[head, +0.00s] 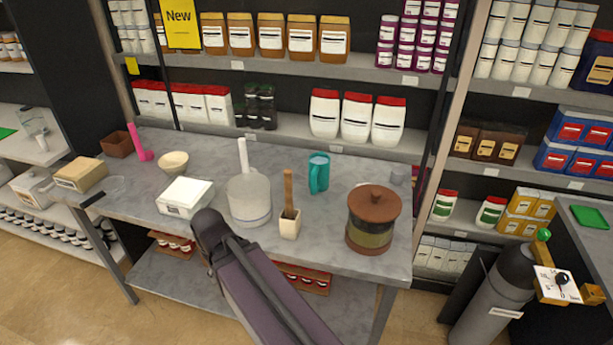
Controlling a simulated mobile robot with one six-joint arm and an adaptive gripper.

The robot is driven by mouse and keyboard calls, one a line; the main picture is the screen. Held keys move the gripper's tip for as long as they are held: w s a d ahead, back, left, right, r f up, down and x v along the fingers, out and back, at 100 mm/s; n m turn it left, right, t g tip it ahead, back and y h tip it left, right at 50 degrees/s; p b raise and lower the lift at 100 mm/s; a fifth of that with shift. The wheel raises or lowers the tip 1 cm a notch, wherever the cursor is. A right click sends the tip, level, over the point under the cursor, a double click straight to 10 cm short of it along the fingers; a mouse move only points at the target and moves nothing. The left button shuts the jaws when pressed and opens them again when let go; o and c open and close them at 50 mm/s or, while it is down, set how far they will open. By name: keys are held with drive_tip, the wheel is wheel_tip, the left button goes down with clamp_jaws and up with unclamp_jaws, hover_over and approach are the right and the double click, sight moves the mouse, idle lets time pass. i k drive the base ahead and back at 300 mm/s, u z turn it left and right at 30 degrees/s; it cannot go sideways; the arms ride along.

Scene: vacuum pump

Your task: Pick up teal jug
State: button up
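The teal jug (321,172) stands upright on the grey table, toward the back and right of the middle. Its handle appears to face left and toward me. Nothing covers it in the head view. A dark purple-grey link of my arm rises from the bottom edge to the front of the table. My gripper does not show in this view, so its place relative to the jug cannot be told.
On the grey table (330,235), a mortar with a wooden pestle (289,222) stands in front of the jug. A brown-lidded pot (372,220) is to its right, a whitish cylindrical vessel (248,200) to its left. Stocked shelves rise behind.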

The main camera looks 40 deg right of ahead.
sight(319, 163)
drive_tip(key=u, duration=0.2)
drive_tip(key=k, duration=1.8)
drive_tip(key=z, duration=0.75)
drive_tip(key=i, duration=1)
